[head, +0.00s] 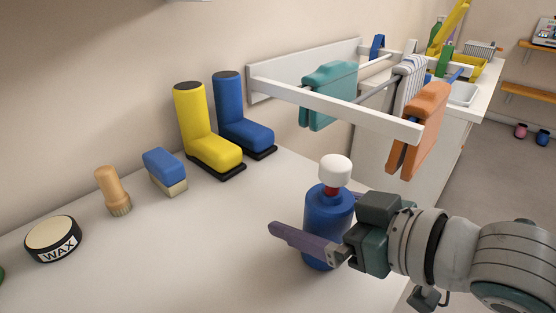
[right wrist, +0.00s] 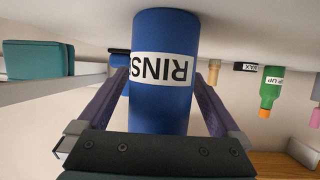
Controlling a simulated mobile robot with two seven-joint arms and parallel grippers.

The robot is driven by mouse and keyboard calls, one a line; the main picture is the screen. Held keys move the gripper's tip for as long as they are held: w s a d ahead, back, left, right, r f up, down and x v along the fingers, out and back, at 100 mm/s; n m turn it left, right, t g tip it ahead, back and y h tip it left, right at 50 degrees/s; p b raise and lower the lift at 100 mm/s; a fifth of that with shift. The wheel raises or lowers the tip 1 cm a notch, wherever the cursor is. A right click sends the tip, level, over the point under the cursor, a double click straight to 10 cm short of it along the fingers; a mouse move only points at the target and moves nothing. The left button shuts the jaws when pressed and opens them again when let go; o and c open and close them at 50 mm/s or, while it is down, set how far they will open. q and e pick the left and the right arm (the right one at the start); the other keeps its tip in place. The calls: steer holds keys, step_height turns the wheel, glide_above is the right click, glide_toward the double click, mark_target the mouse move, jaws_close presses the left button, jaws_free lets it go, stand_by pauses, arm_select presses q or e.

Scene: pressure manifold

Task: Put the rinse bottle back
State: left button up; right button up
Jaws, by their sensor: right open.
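The rinse bottle (head: 320,205) is blue with a red neck and a white cap, and stands upright on the pale counter (head: 215,240). In the right wrist view the bottle (right wrist: 160,110) appears upside down with its white RINSE label showing. My right gripper (head: 308,232) is open, with its purple fingers on either side of the bottle's body. One finger crosses in front of the bottle in the head view; the other is mostly hidden behind it. Whether the fingers touch the bottle I cannot tell. My left gripper is not in view.
A yellow boot (head: 205,130) and a blue boot (head: 240,115) stand along the wall.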

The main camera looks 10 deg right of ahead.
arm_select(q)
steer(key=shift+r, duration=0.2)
arm_select(e)
steer(key=shift+r, duration=0.3)
arm_select(q)
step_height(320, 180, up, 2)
steer(key=p, duration=0.2)
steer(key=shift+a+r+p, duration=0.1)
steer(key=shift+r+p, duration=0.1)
steer(key=shift+p, duration=0.15)
arm_select(e)
steer(key=v, duration=1.1)
steer(key=shift+s+d+f, duration=0.1)
steer(key=shift+s+d, duration=0.1)
steer(key=shift+s, duration=0.05)
steer(key=shift+s+a+f+m+h, duration=0.35)
steer(key=shift+m+h, duration=0.15)
steer(key=shift+h, duration=0.3)
steer(key=s+d+f+m+g+h, duration=0.1)
steer(key=s+d+m+g+h, duration=0.2)
steer(key=s, duration=0.9)
steer(key=g+h, duration=0.2)
steer(key=g, duration=0.2)
steer(key=shift+s+f+m+g, duration=0.3)
steer(key=shift+s+f, duration=0.05)
steer(key=shift+s, duration=0.05)
